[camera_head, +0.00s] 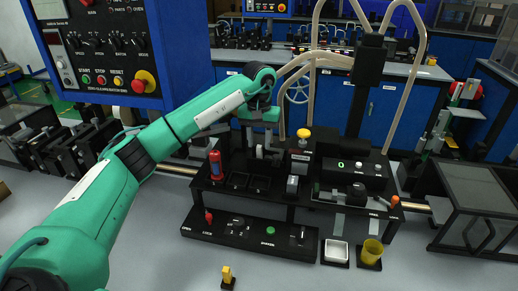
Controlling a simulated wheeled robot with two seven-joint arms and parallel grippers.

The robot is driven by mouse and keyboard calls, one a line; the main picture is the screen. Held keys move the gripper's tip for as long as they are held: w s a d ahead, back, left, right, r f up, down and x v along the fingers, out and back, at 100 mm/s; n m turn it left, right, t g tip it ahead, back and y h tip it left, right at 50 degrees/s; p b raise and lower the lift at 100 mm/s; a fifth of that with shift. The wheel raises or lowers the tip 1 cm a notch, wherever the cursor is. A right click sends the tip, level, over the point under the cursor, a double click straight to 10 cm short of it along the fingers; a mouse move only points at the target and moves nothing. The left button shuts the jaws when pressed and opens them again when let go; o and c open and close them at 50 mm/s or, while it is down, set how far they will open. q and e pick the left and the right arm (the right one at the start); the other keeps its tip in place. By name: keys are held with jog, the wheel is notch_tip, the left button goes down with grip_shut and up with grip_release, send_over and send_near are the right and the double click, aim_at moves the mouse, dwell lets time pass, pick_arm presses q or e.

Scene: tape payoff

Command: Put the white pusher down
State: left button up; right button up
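My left arm comes in from the left, and its wrist points down over the black machine bench (225,201). My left gripper (260,152) is small and dark against the machine, over the back left part of the bench. I cannot tell whether its fingers are open or shut, or whether they hold anything. A small whitish block (292,184) stands on the bench to the right of the gripper, apart from it. I cannot tell whether it is the white pusher. My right gripper is not in view.
A front panel (250,232) carries buttons and a red switch.

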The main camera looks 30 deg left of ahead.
aim_at(259, 146)
pick_arm(q)
notch_tip(259, 146, up, 9)
jog(key=shift+b, duration=0.45)
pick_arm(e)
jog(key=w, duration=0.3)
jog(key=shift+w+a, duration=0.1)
